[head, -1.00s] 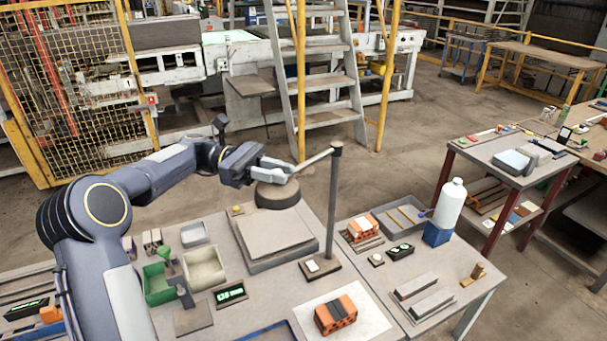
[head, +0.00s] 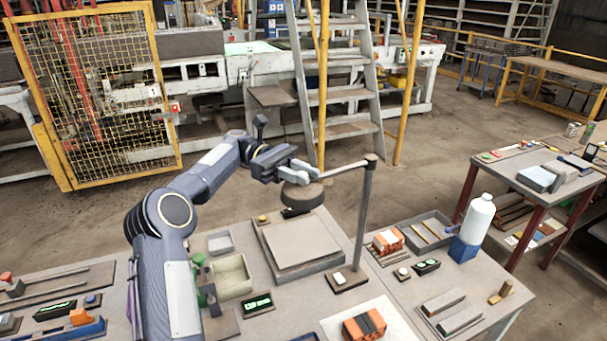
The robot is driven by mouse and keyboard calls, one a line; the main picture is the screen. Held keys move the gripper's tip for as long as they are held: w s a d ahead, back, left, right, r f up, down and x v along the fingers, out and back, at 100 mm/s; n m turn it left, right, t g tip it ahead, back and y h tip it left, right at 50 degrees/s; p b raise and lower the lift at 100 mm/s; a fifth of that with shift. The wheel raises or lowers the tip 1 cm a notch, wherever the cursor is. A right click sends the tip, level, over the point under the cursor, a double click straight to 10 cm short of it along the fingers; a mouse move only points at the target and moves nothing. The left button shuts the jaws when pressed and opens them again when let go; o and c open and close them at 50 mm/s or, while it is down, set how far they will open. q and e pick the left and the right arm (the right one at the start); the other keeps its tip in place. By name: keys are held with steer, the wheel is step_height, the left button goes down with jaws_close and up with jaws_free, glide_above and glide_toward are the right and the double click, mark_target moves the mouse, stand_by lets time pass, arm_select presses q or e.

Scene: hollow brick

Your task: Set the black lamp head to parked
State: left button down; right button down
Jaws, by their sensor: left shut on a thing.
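The lamp stands on the table: a dark upright post (head: 364,220) on a small base (head: 347,281), with a thin pale arm (head: 343,169) reaching left from its top. The round dark lamp head (head: 302,197) hangs at the arm's left end, above the back edge of a square grey plate (head: 302,243). My left gripper (head: 312,173) comes in from the left and is shut at the head end of the arm, just above the lamp head. Its fingers hide the exact gripped part. My right gripper is out of view.
A cream bin (head: 232,278), a green display (head: 258,303) and an orange brick (head: 364,326) lie in front. At right are a grey tray (head: 428,232) and a white bottle (head: 478,218) on a blue block (head: 463,250). A ladder (head: 340,90) stands behind.

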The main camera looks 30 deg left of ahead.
arm_select(q)
steer(key=c, duration=1.3)
jaws_free()
steer(key=shift+r, duration=0.6)
steer(key=s+d+r, duration=0.6)
steer(key=s+r, duration=0.5)
steer(key=s, duration=0.1)
steer(key=shift+s+d+r+b, duration=0.2)
steer(key=shift+d+r+b, duration=0.1)
steer(key=shift+r+b, duration=0.1)
